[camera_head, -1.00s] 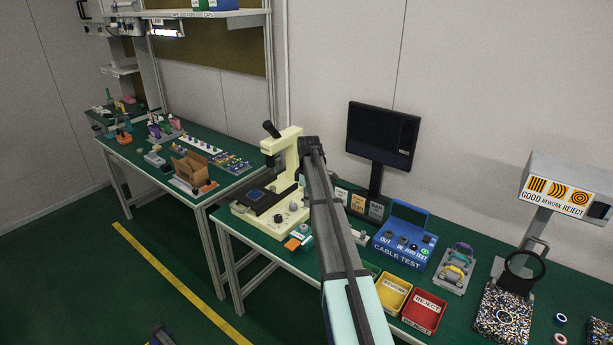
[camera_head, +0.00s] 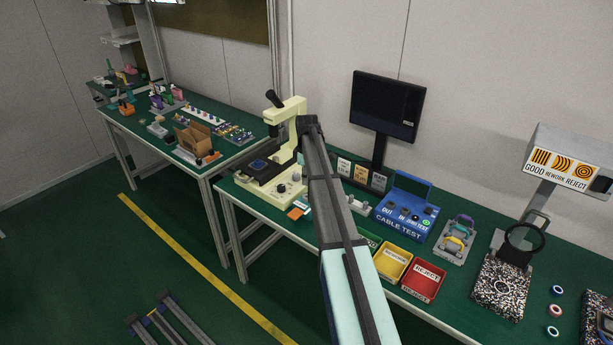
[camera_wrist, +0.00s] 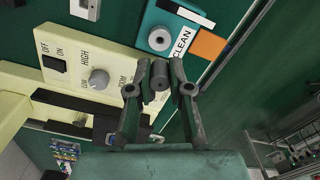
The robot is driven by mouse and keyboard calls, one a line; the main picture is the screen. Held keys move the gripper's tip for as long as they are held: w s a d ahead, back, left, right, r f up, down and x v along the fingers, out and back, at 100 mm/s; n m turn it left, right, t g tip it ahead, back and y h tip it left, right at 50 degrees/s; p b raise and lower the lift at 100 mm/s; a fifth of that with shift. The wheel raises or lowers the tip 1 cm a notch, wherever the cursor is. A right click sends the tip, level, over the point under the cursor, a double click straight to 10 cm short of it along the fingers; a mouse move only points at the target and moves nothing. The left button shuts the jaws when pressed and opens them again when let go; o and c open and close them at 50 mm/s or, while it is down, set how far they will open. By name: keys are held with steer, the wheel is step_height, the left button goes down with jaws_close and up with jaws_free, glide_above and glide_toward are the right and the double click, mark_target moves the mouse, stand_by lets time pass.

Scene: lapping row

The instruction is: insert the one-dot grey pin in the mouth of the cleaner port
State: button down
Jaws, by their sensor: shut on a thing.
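My gripper (camera_wrist: 160,66) is shut on a dark grey pin (camera_wrist: 160,78) in the wrist view. The pin sits between the two fingertips; its dots cannot be made out. The cleaner port (camera_wrist: 182,14) is a teal block with a "CLEAN" label and a pale ring around a dark round mouth (camera_wrist: 159,39). The mouth lies just above the pin in the wrist view, and the pin appears apart from it. In the head view the cleaner (camera_head: 297,211) is small, at the bench's front edge beside the microscope. My gripper is hidden behind my arm there.
The cream microscope base (camera_wrist: 85,65) with knob and switch lies left of the gripper. An orange patch (camera_wrist: 208,45) adjoins the cleaner near the bench edge. The blue cable tester (camera_head: 405,215), yellow bin (camera_head: 379,270) and red bin (camera_head: 411,291) stand to the right.

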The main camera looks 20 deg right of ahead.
steer(key=shift+f+b, duration=0.65)
steer(key=shift+f, duration=1.5)
steer(key=shift+f, duration=1.2)
stand_by(0.6)
steer(key=c, duration=1)
jaws_free()
steer(key=shift+r, duration=0.1)
step_height(320, 180, up, 12)
steer(key=shift+f, duration=0.1)
